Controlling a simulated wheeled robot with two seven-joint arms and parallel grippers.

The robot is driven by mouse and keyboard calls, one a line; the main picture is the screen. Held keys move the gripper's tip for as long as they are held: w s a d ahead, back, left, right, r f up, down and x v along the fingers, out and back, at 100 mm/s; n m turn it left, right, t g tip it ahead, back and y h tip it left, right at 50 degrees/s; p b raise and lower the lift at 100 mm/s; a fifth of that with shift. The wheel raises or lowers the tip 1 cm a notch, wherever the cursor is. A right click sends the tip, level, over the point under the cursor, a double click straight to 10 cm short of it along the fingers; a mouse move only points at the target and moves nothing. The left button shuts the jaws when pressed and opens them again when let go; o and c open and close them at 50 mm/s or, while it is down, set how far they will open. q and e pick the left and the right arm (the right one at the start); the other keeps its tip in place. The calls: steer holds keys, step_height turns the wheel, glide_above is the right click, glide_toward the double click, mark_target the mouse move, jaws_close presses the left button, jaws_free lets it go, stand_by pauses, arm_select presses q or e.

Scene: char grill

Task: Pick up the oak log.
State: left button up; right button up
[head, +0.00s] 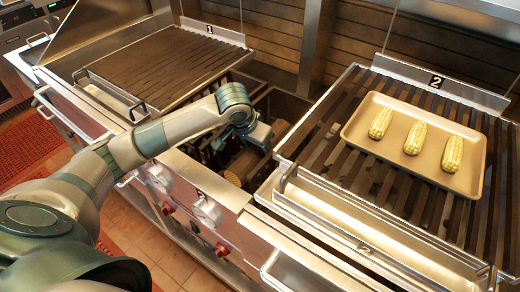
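My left arm reaches in from the left, and my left gripper (236,148) points down into the dark bin between the two grills. A brown log (243,168) lies in the bin just below the gripper, its round end showing. Part of another brown piece (280,130) shows right of my wrist. I cannot tell which is oak. The wrist covers the fingertips, so I cannot tell whether they are open, shut or touching the log. My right gripper is not in view.
Grill 1 (160,62) is at the left and grill 2 (330,150) at the right, with metal edges beside the bin. A tray (365,142) with three corn cobs (415,137) lies on grill 2. Knobs (207,212) line the front panel.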

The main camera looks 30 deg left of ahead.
arm_select(q)
steer(key=c, duration=0.7)
steer(key=shift+r, duration=0.1)
